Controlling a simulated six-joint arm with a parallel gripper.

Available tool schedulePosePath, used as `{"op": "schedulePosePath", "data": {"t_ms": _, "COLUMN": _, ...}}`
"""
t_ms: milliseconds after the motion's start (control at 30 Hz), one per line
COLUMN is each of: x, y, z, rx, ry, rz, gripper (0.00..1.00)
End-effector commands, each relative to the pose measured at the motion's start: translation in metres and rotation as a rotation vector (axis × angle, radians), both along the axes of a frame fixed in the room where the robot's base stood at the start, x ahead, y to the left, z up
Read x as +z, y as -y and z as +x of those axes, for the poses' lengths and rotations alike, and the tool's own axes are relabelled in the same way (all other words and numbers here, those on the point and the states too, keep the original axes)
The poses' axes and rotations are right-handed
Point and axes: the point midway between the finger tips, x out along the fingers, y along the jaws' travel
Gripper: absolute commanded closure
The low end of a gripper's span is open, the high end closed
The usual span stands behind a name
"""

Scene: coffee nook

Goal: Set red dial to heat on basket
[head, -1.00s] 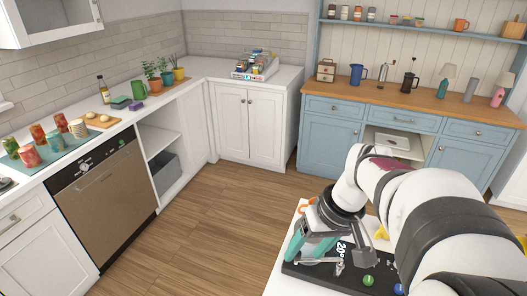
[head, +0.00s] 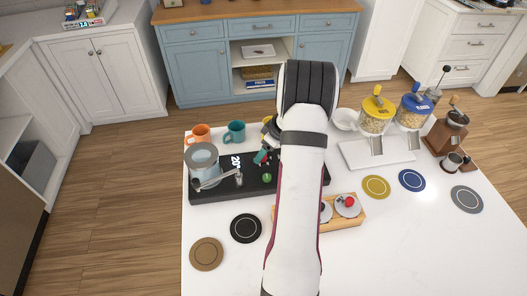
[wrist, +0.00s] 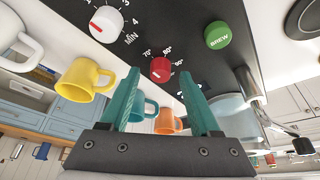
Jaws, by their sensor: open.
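The red dial (wrist: 161,69) shows in the wrist view on a black panel, with white temperature marks beside it and a pale pointer line on its face. My gripper (wrist: 160,78) is open, its two teal fingers spread with the dial between and just beyond their tips; I cannot tell whether they touch it. In the head view my gripper (head: 262,156) is over the black coffee machine (head: 210,187), partly hidden by my arm. A green BREW button (wrist: 218,35) and a white dial (wrist: 106,24) flank the red dial. I cannot identify a heat setting marked basket.
A glass vessel (head: 201,158), an orange mug (head: 199,133) and a teal mug (head: 235,131) are near the machine's left end. A yellow mug (wrist: 85,79) is close to the fingers. A wooden tray (head: 355,222) lies in front.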

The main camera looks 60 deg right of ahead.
Motion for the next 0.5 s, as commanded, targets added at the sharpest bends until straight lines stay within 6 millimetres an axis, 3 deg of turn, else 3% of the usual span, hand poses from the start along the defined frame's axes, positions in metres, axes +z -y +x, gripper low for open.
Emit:
{"op": "schedulePosePath", "data": {"t_ms": 367, "x": -0.0075, "y": -0.0003, "z": 0.0034, "rx": 0.000, "ry": 0.000, "rz": 0.000, "gripper": 0.37}}
{"op": "schedulePosePath", "data": {"t_ms": 500, "x": -0.0073, "y": -0.0003, "z": 0.0033, "rx": 0.000, "ry": 0.000, "rz": 0.000, "gripper": 0.60}}
